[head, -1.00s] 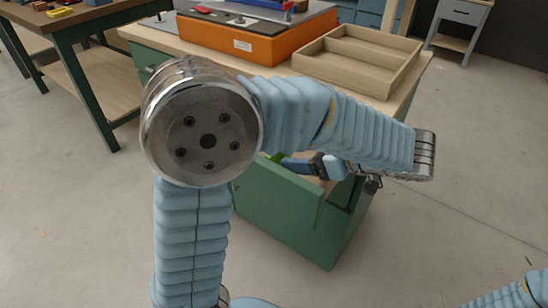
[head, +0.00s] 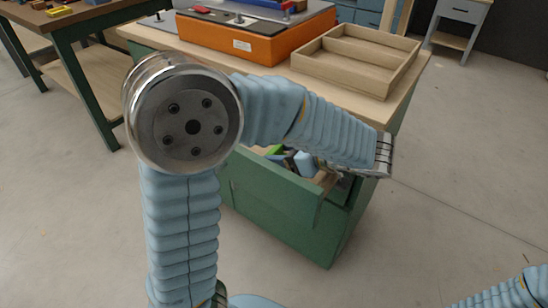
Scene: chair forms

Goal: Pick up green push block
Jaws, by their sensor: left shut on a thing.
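A small part of the bright green push block (head: 275,150) shows at the open top of the green drawer (head: 275,205) in the workbench. My left arm reaches across the view, and its forearm hangs over the drawer. My left gripper (head: 287,158) is mostly hidden beneath the forearm, inside the drawer opening. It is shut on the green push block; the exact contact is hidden. Only a piece of my right arm shows in the bottom right corner, and its gripper is out of view.
An orange box (head: 246,40) and an empty divided wooden tray (head: 356,58) stand on the workbench top (head: 190,38) above the drawer. Another table (head: 75,30) stands at the left.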

